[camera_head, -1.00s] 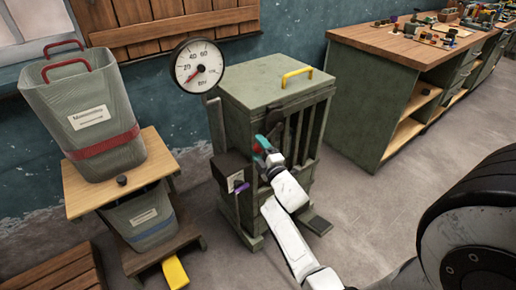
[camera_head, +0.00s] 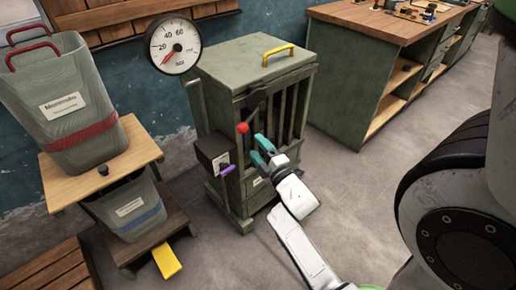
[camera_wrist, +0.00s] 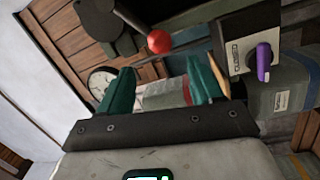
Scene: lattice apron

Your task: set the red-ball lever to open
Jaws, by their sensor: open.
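The red-ball lever (camera_head: 242,128) is on the front of the green slatted cabinet (camera_head: 214,88), its red ball at the end of a dark arm. In the wrist view the red ball (camera_wrist: 159,41) shows above and between my fingers, beyond their tips, with its dark arm running up to the left. My gripper (camera_head: 258,150) has teal fingers, spread apart and empty, just below and to the right of the ball. It also shows open in the wrist view (camera_wrist: 157,82). I see no contact between fingers and ball.
A grey box with a purple handle (camera_head: 228,170) sits on the cabinet's left side, close to my gripper. A bin stand (camera_head: 140,152) is to the left; a workbench (camera_head: 345,75) is behind right. Floor between is clear.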

